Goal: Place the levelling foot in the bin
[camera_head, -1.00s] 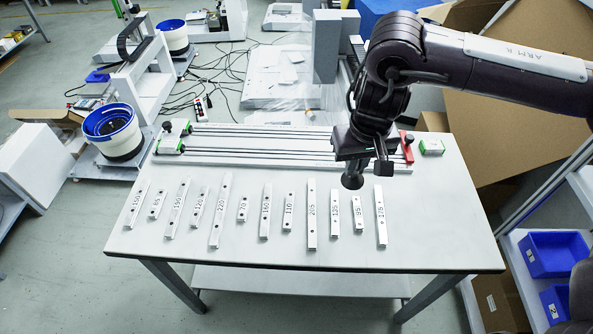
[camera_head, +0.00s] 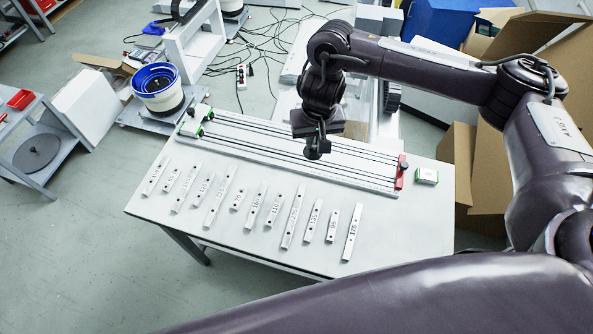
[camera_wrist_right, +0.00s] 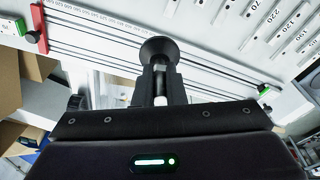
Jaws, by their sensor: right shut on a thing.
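My right gripper (camera_head: 317,137) hangs above the rail fixture on the white table. It is shut on the levelling foot (camera_head: 318,152), a dark part with a round base, held clear of the tabletop. In the right wrist view the fingers of the right gripper (camera_wrist_right: 160,83) close around the stem of the levelling foot (camera_wrist_right: 158,50), and its flared black pad points away from the gripper. My left gripper is not in view.
The white table (camera_head: 190,220) carries a row of numbered metal strips and the rail fixture (camera_head: 290,150). A small green-and-white box (camera_head: 427,176) sits at its right end. Open cardboard boxes (camera_head: 490,140) stand beyond. A red tray (camera_head: 20,98) is on a shelf at far left.

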